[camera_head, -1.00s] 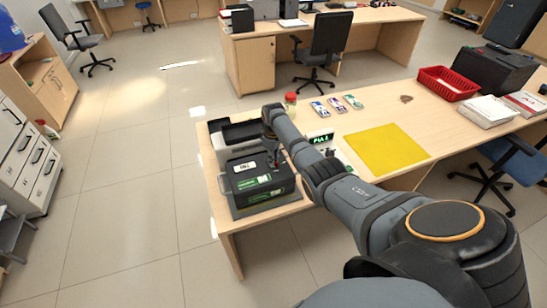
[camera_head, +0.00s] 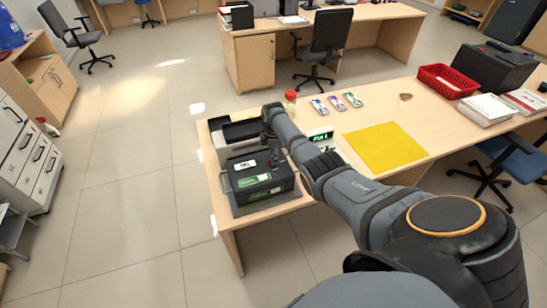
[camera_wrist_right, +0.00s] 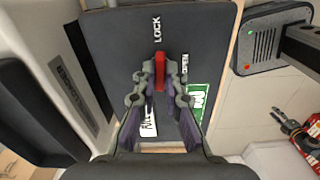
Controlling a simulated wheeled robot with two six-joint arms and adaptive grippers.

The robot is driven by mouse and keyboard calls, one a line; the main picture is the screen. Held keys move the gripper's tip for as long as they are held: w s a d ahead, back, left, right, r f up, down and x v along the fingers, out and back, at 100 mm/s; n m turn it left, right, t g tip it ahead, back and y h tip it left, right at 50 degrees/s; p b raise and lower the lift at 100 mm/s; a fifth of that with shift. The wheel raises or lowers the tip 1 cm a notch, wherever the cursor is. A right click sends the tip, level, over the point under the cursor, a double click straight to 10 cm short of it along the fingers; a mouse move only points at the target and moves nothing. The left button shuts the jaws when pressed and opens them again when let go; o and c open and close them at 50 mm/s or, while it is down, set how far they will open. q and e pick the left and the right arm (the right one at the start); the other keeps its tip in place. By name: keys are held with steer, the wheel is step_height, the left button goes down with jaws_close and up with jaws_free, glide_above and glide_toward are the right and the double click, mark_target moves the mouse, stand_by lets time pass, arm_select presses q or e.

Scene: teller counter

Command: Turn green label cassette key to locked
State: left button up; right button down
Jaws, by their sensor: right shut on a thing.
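The dark cassette with a green label (camera_head: 262,180) stands at the left end of the counter. In the right wrist view its dark top (camera_wrist_right: 115,35) carries the words LOCK and OPEN, and a green label (camera_wrist_right: 200,97). A red key (camera_wrist_right: 159,68) stands on this top, its long side pointing at LOCK; OPEN is to its right. My right gripper (camera_wrist_right: 160,74) is shut on the key, a fingertip on each side. In the head view, my right gripper (camera_head: 273,152) is small above the cassette's back part. My left gripper is out of view.
Another dark cassette or machine (camera_head: 228,132) stands just behind. A small green display (camera_head: 319,137) is to the right. A yellow mat (camera_head: 385,147), several banknote bundles (camera_head: 337,103), a red-capped jar (camera_head: 291,97) and a red basket (camera_head: 447,81) lie along the counter.

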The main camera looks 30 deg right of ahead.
steer(key=shift+a+n, duration=0.1)
steer(key=shift+n, duration=0.4)
steer(key=c, duration=1.4)
jaws_free()
step_height(320, 180, up, 12)
